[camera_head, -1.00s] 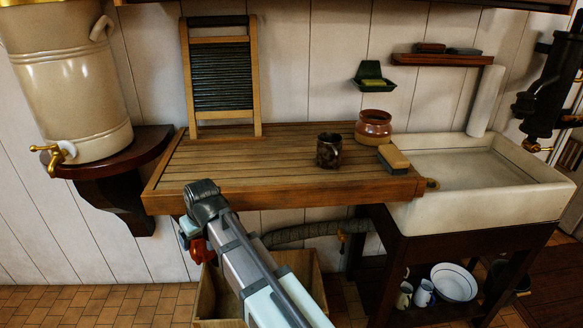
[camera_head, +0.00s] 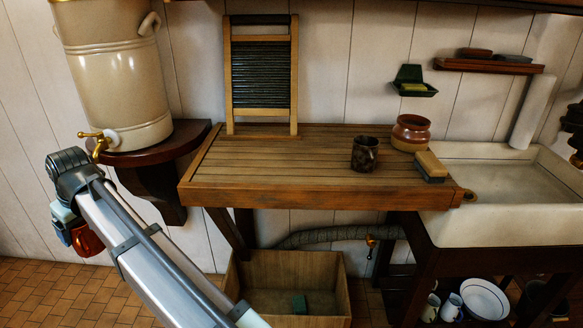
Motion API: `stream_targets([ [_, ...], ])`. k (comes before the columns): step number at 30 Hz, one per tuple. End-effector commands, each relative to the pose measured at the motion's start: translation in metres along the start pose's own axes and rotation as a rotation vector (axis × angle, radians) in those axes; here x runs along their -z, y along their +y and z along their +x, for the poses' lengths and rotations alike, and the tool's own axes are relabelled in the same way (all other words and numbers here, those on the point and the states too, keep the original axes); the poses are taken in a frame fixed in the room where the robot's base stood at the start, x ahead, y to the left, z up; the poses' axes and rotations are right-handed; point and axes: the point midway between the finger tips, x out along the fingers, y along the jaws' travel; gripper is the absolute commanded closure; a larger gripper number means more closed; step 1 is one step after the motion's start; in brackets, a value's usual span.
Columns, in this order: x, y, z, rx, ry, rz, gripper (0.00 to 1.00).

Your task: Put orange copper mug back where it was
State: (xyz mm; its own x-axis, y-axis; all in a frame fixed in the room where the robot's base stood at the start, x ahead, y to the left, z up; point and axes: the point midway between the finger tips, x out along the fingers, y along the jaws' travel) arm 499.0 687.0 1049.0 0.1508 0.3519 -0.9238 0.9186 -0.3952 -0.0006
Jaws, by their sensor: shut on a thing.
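The orange copper mug (camera_head: 87,241) shows as a shiny reddish-orange shape at the far left, below the end of my arm. My gripper (camera_head: 68,232) is shut on it and holds it in the air, over the floor and below the tap of the stoneware crock. The wrist and gripper body hide part of the mug, so its handle and rim cannot be made out. A dark, mottled mug (camera_head: 364,154) stands upright on the wooden draining board (camera_head: 290,170), apart from my gripper.
The crock (camera_head: 112,80) with a brass tap stands on a dark wall shelf (camera_head: 185,140). A brown jar (camera_head: 411,132) and a brush (camera_head: 431,167) sit at the board's right, beside the sink (camera_head: 520,190). An open wooden box (camera_head: 285,268) stands below.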

Motion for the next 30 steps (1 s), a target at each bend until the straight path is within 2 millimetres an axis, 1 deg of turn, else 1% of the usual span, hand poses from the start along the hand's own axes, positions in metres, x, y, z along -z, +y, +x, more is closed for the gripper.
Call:
stream_targets([
  [1,0.009,-0.009,-0.003,0.006,0.002,-0.014,0.49],
  [6,0.027,-0.031,-0.011,0.019,0.002,-0.047,0.49],
  [9,0.039,-0.040,-0.018,0.025,0.001,-0.061,0.49],
  [11,0.048,-0.039,-0.024,0.024,0.002,-0.061,0.49],
  [14,0.053,-0.025,-0.031,0.016,0.002,-0.040,0.49],
  [23,0.050,0.032,-0.043,-0.018,0.000,0.039,0.49],
  [26,0.046,0.059,-0.048,-0.033,0.000,0.076,0.49],
  [29,0.039,0.093,-0.055,-0.053,0.001,0.124,0.49],
  [30,0.035,0.109,-0.058,-0.062,0.001,0.146,0.49],
])
